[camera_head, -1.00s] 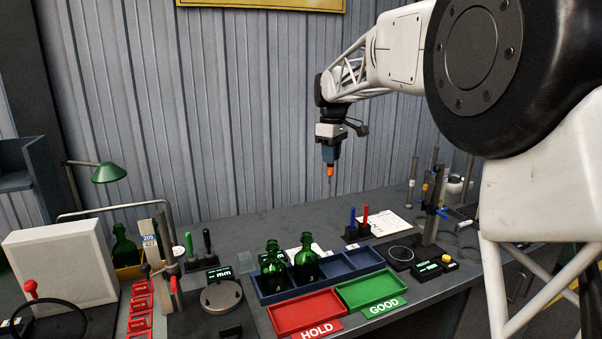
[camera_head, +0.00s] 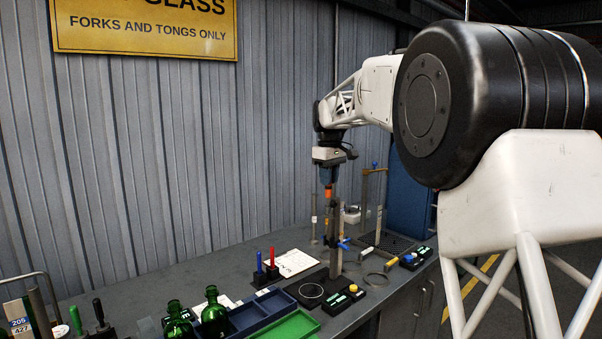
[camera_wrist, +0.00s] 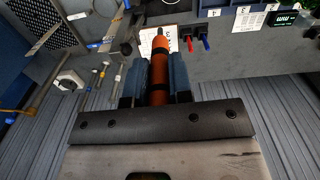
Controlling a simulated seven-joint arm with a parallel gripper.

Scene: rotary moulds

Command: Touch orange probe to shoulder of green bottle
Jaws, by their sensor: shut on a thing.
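My gripper (camera_head: 327,180) is shut on the orange probe (camera_head: 328,192) and holds it above the back of the bench. In the wrist view the orange probe (camera_wrist: 159,70) lies between the blue fingers (camera_wrist: 160,85) with its dark tip pointing away from them. In the head view a post stands in front of the probe's lower end and hides its tip.
A post stand (camera_head: 336,240) with a blue clamp rises close to the probe. Blue and red markers (camera_head: 272,258) stand in a black holder beside a white paper (camera_head: 292,263). A green tray (camera_head: 290,328) lies at the front. The corrugated wall is behind.

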